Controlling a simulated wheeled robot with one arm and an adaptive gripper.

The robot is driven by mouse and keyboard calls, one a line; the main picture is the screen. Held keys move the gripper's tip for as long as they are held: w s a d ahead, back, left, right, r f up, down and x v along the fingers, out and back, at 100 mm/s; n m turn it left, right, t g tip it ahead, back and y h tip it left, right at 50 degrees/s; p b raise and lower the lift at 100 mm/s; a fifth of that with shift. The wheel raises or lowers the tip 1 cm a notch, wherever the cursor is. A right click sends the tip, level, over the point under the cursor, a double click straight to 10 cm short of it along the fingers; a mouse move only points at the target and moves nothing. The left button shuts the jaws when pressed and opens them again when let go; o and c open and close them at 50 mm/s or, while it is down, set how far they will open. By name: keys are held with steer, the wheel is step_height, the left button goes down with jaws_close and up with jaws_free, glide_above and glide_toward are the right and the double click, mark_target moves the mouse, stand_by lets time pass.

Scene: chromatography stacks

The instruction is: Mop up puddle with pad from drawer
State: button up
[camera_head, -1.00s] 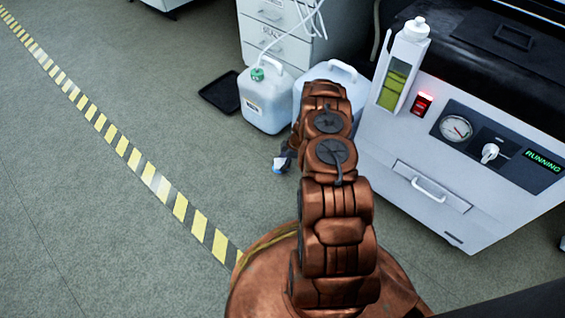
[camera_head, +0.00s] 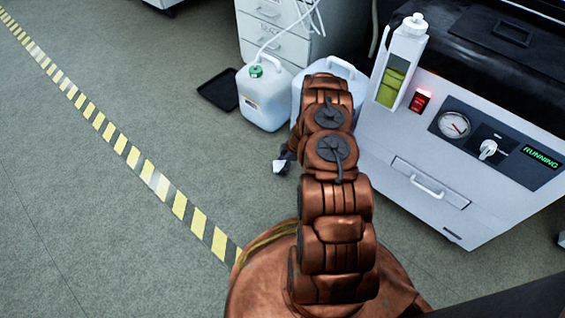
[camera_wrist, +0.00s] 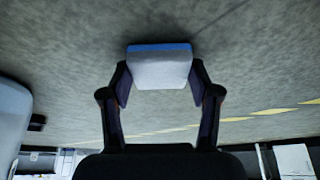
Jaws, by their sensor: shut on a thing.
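My gripper (camera_wrist: 159,80) is shut on a pad (camera_wrist: 160,69), a pale grey-white block with a blue strip along one edge. In the head view the pad (camera_head: 280,167) shows small and white just left of my arm, above the grey floor; my gripper (camera_head: 287,160) is mostly hidden behind the arm. I cannot tell whether the pad touches the floor. A drawer (camera_head: 431,184) with a handle is in the front of the white machine and looks shut. I cannot make out a puddle in either view.
The white machine (camera_head: 470,205) stands right of my arm. Two white jugs, one with a green cap (camera_head: 264,98) and one partly hidden (camera_head: 325,85), stand ahead beside a black tray (camera_head: 219,91) and a drawer cabinet (camera_head: 280,30). Floor left of my arm is clear to the striped tape (camera_head: 160,184).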

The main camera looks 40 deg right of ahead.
mark_target(279, 163)
steer(key=shift+w, duration=0.1)
steer(key=shift+w+a, duration=0.25)
steer(key=shift+w, duration=0.7)
steer(key=shift+w+a, duration=0.25)
steer(key=shift+w, duration=0.65)
steer(key=shift+s, duration=0.1)
steer(key=shift+s+d+p, duration=0.2)
steer(key=shift+s+p, duration=0.3)
steer(key=shift+s, duration=0.4)
steer(key=shift+r, duration=0.1)
steer(key=shift+r+p, duration=0.75)
steer(key=shift+r, duration=2.65)
